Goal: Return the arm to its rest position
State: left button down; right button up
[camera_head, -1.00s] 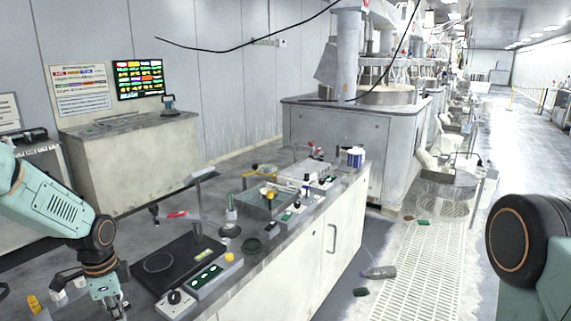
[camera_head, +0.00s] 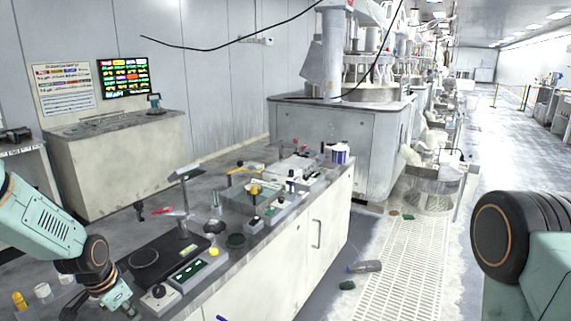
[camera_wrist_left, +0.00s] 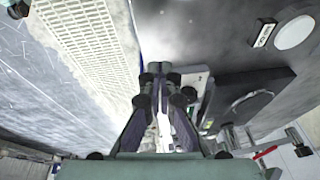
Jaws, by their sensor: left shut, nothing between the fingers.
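My left arm comes in from the left in the head view, with its left gripper (camera_head: 128,309) pointing down near the bottom edge. It is beside the near end of the workbench, by the black scale-like plate (camera_head: 145,258). The left wrist view shows its two fingers (camera_wrist_left: 160,75) close together, with nothing seen between them. In the head view the fingertips are small and partly cut off by the lower edge. Only a teal and black joint of my right arm shows at the right; its gripper is out of frame.
A bottle (camera_head: 365,266) lies on the floor by the grating (camera_head: 405,270). The aisle beyond is open.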

pick_arm(q)
jog(key=s+d+f+n+b, duration=0.1)
jog(key=s+d+f+n, duration=0.7)
jog(key=s+d, duration=0.6)
jog(key=s+d+f+g, duration=0.1)
jog(key=s+f, duration=0.1)
jog(key=s, duration=0.8)
jog(key=s+d+f+m+g+b, duration=0.1)
jog(key=s+f+g, duration=0.1)
jog(key=s, duration=0.9)
jog(key=shift+s+f+y, duration=0.25)
jog(key=shift+f+y, duration=0.05)
jog(key=shift+f, duration=0.4)
